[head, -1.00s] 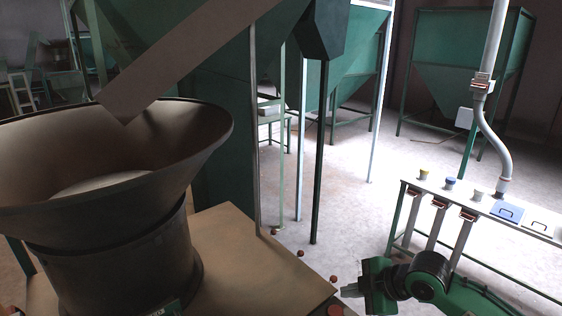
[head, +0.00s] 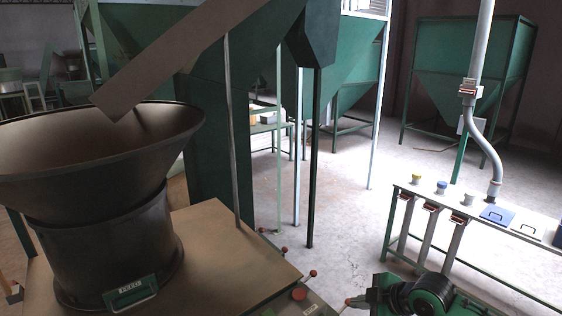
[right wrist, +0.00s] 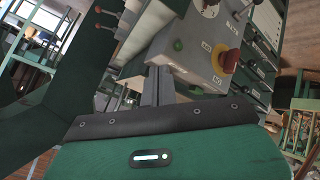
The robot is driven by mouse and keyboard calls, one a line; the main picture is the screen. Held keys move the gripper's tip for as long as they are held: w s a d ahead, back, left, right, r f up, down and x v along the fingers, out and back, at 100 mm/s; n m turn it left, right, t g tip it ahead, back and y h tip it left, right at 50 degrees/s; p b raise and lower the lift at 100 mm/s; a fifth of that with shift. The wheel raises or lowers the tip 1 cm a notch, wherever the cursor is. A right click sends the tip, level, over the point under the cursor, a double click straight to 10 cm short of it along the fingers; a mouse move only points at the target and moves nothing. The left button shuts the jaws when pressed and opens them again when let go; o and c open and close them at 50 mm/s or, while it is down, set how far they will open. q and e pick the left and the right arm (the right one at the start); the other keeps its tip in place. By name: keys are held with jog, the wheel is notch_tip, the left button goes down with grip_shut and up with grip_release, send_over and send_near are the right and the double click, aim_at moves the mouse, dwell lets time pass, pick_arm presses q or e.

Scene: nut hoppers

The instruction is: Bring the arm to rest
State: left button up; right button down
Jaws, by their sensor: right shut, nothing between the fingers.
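My right gripper (head: 358,301) is low in the head view, right of the table's front corner, with its fingers pointing left. It is shut and holds nothing. In the right wrist view the dark fingers (right wrist: 158,88) reach up together from the green gripper body. Behind them is a grey control panel (right wrist: 205,55) with a red button (right wrist: 231,57) on a yellow base. How far the fingertips are from the panel, I cannot tell. My left gripper is not in view.
A large dark bowl (head: 95,160) stands on a tan tabletop (head: 225,250) at left. Red-knobbed levers (head: 313,273) line that table's edge. A narrow bench (head: 470,222) with pots and blue lids stands at right. Green hoppers (head: 465,65) stand behind. The floor between is clear.

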jog(key=w+d+f+m+t+h+b, duration=0.1)
jog(key=w+d+f+m+b, duration=0.15)
jog(key=f, duration=0.95)
jog(key=w+d+f+m+h+b, duration=0.1)
jog(key=d+f+m, duration=0.3)
jog(key=f, duration=0.8)
jog(key=s+d+f+m+h+b, duration=0.1)
jog(key=s+d+f, duration=0.15)
jog(key=f, duration=0.55)
jog(key=s+d+f+m+g+h+b, duration=0.1)
jog(key=s+f+m, duration=0.1)
jog(key=s+f, duration=0.35)
jog(key=s+d+f+m+h+b, duration=0.1)
jog(key=f, duration=0.8)
jog(key=s+f+m+g+h+b, duration=0.1)
jog(key=s+f+m+g+b, duration=0.1)
jog(key=s+f, duration=1.15)
jog(key=s+f+m+g+h+b, duration=0.1)
jog(key=s+f+g, duration=0.1)
jog(key=s+f, duration=1.15)
jog(key=s+a+f, duration=0.1)
jog(key=s+a, duration=0.1)
jog(key=s, duration=0.7)
jog(key=s+a+f+g+b, duration=0.1)
jog(key=s, duration=0.9)
jog(key=shift+s+a+m+g, duration=0.15)
jog(key=shift+a+m+g, duration=0.15)
jog(key=shift+a+m, duration=0.15)
jog(key=shift+f, duration=0.1)
